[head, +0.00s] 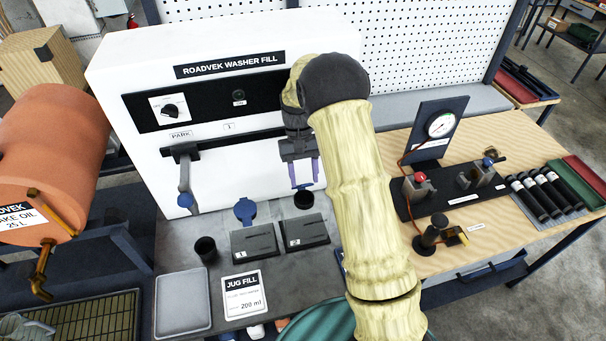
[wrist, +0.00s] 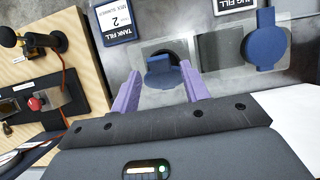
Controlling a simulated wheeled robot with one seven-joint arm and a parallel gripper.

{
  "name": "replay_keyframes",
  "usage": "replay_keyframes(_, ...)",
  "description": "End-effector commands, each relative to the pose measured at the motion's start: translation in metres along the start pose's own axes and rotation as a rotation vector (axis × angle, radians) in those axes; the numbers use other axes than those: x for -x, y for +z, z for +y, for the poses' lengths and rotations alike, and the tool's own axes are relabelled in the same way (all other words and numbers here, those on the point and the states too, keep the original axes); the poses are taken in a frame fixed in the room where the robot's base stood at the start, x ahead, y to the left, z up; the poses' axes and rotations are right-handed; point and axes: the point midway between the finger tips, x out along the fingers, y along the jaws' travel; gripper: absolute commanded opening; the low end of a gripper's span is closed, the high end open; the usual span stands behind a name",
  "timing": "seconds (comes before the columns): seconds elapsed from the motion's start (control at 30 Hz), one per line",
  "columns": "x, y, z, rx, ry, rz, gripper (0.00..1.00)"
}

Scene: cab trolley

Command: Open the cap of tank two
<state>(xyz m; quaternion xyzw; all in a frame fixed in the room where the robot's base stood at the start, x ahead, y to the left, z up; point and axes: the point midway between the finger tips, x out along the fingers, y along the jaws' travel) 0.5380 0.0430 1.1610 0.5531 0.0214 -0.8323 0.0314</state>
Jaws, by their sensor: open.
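Tank two's blue cap (wrist: 163,72) shows between my fingertips in the wrist view. It looks swung up on its hinge side, with the dark round filler opening (wrist: 178,48) uncovered beside it. In the head view this opening (head: 304,200) is a dark round spot behind the block marked 2, with a sliver of blue behind it. My gripper (head: 305,173) is open and empty above that filler, its purple fingers (wrist: 160,87) either side of the cap in the picture. I cannot tell whether they touch it. Tank one's blue cap (head: 245,211) lies flat to the left.
The white washer fill cabinet (head: 230,165) rises close behind the fillers. Labelled blocks one (head: 255,243) and two (head: 303,233) stand in front. A black cup (head: 205,250) and a grey tray (head: 183,303) are at left. A gauge bench (head: 470,205) is at right.

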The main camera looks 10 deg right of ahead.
Motion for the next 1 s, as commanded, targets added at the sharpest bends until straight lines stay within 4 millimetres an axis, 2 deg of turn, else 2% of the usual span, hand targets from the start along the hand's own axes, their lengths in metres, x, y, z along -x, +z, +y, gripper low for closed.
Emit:
replay_keyframes(0.23,0.016,0.006,0.000,0.001,0.000,0.002,0.45)
replay_keyframes(0.63,0.081,0.033,0.002,-0.003,-0.002,0.003,0.45)
replay_keyframes(0.8,0.091,0.037,0.002,-0.004,-0.002,0.001,0.45)
replay_keyframes(1.0,0.091,0.038,0.002,-0.004,-0.002,0.000,0.45)
